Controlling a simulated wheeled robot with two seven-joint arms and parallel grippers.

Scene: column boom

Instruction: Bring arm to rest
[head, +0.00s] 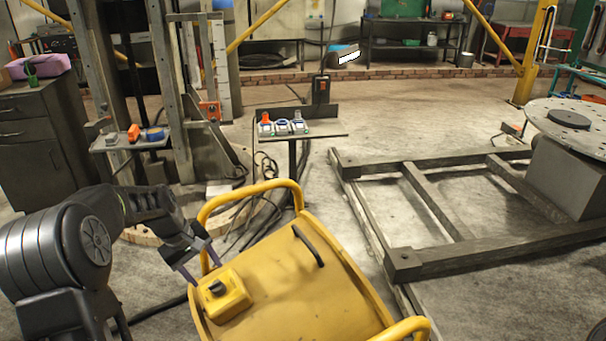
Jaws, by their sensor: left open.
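My left arm comes in from the left of the head view. My left gripper (202,262) is open, its two thin fingers pointing down and to the right. Nothing shows between the fingers. It is at the left edge of a yellow panel (290,285), close to a yellow box with a black knob (224,294). I cannot tell whether the fingers touch the panel or the box. My right gripper is out of view.
A yellow tube rail (245,188) rises at the panel's far left, with a black handle (308,246) on the panel. Behind stands a small table (325,132) with instruments. A metal floor frame (440,205) lies right. A grey cabinet (38,140) stands left.

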